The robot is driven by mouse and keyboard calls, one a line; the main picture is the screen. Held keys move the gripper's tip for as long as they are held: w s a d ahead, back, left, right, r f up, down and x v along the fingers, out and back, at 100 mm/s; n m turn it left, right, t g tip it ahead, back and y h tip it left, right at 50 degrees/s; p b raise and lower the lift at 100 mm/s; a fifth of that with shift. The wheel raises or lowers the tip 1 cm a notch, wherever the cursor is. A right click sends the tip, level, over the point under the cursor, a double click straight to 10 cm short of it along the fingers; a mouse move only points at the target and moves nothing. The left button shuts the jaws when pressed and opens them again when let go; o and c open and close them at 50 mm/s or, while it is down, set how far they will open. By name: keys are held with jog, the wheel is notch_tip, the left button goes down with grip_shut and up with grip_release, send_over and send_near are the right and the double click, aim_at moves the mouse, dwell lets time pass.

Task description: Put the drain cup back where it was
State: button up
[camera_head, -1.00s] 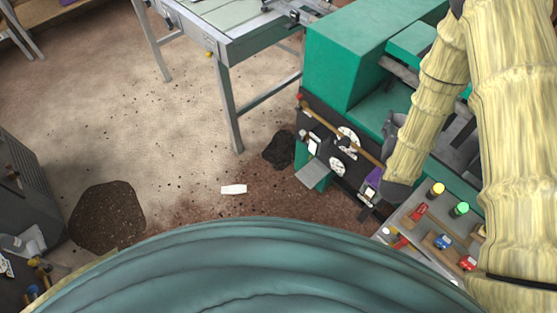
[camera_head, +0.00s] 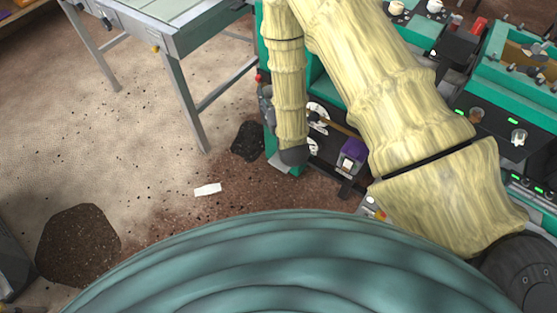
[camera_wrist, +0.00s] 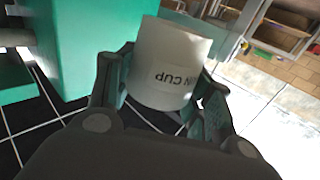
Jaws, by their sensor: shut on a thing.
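The drain cup (camera_wrist: 170,65) is a whitish, slightly translucent cup with dark lettering, of which "IN CUP" shows upside down in the wrist view. My gripper (camera_wrist: 165,88) is shut on it, with one dark green finger on each side of its wall. The cup is tilted in the picture and held clear of the dark tiled floor. In the head view my arm hangs in front of the green machine (camera_head: 313,70). The cup cannot be made out there, and my gripper is mostly hidden by the arm.
A grey metal table (camera_head: 190,35) stands at the upper left. On the floor lie a black heap (camera_head: 247,141), a brown heap (camera_head: 77,245) and a white piece (camera_head: 207,190). A purple-topped part (camera_head: 353,148) is on the machine's front. Green equipment (camera_head: 515,80) stands at right.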

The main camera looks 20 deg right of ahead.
jog(key=s+a+f+b, duration=0.1)
jog(key=s+f+b, duration=0.2)
jog(key=f+b, duration=1.7)
jog(key=s+a+f+b, duration=0.1)
jog(key=s+f+b, duration=0.2)
jog(key=f+b, duration=1.65)
jog(key=w+d+b, duration=0.1)
jog(key=w+d, duration=0.1)
jog(key=w, duration=0.2)
jog(key=w+d+f+b, duration=0.1)
jog(key=w+d, duration=0.2)
jog(key=w, duration=0.2)
jog(key=w+d+b, duration=0.2)
jog(key=w, duration=0.2)
jog(key=shift+w+d+f, duration=0.15)
jog(key=shift+w+f, duration=0.05)
jog(key=shift+f+b, duration=1)
jog(key=shift+f, duration=0.7)
jog(key=shift+f, duration=0.1)
jog(key=o, duration=0.6)
jog(key=shift+c, duration=0.2)
jog(key=o, duration=0.5)
jog(key=shift+c, duration=0.2)
